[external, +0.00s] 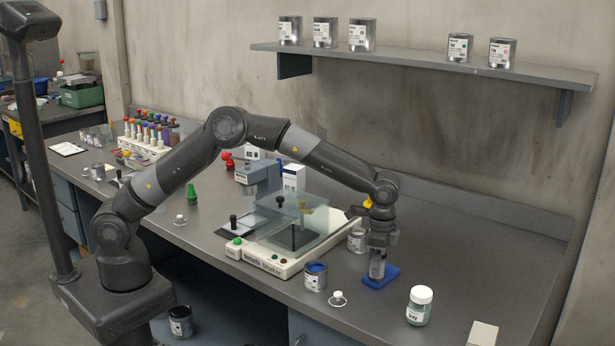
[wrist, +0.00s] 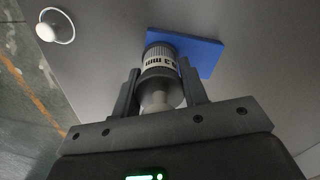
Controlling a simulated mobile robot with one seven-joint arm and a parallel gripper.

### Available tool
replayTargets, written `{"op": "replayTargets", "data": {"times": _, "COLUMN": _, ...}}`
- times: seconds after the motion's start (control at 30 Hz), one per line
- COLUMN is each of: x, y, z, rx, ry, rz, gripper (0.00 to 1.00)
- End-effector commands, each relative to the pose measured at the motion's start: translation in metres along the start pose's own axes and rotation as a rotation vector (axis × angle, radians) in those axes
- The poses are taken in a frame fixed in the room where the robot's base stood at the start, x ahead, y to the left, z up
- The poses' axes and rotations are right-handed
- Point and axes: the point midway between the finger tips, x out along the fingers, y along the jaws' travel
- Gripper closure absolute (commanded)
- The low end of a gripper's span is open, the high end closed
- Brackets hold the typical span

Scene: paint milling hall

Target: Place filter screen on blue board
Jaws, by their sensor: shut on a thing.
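The blue board (external: 381,277) lies flat on the grey bench at the right of the external view, and it also shows in the wrist view (wrist: 208,54). My gripper (external: 378,262) is over the board, pointing down. In the wrist view my gripper (wrist: 160,88) is shut on the filter screen (wrist: 160,65), a grey cylinder with a ribbed rim and a white label reading "3 mm". The filter screen's far end is over or against the board; I cannot tell whether it touches. In the external view the filter screen (external: 377,268) is partly hidden by my fingers.
An open can of blue paint (external: 316,277) and a small white-knobbed ring (external: 338,298) stand left of the board. A lidded jar (external: 419,306) stands to the right. A metal can (external: 356,241) is close behind. A machine with a clear cover (external: 295,225) is further left.

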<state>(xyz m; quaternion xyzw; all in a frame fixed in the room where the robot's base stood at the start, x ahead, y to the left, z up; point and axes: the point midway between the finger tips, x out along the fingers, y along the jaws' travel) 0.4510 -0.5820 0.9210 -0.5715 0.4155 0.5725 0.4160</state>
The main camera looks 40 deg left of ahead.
Motion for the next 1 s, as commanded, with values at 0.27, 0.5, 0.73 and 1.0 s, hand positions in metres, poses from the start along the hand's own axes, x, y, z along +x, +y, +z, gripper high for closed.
{"op": "replayTargets", "data": {"times": 0.27, "x": 0.001, "y": 0.0, "z": 0.0, "rx": 0.0, "ry": 0.002, "rz": 0.0, "gripper": 0.89}}
{"op": "replayTargets", "data": {"times": 0.5, "x": 0.002, "y": 0.0, "z": 0.0, "rx": -0.001, "ry": 0.002, "rz": 0.0, "gripper": 0.44}}
{"op": "replayTargets", "data": {"times": 0.73, "x": 0.002, "y": 0.0, "z": 0.0, "rx": -0.001, "ry": 0.002, "rz": 0.0, "gripper": 0.39}}
{"op": "replayTargets", "data": {"times": 1.0, "x": -0.019, "y": 0.0, "z": -0.001, "rx": -0.001, "ry": 0.005, "rz": -0.001, "gripper": 0.39}}
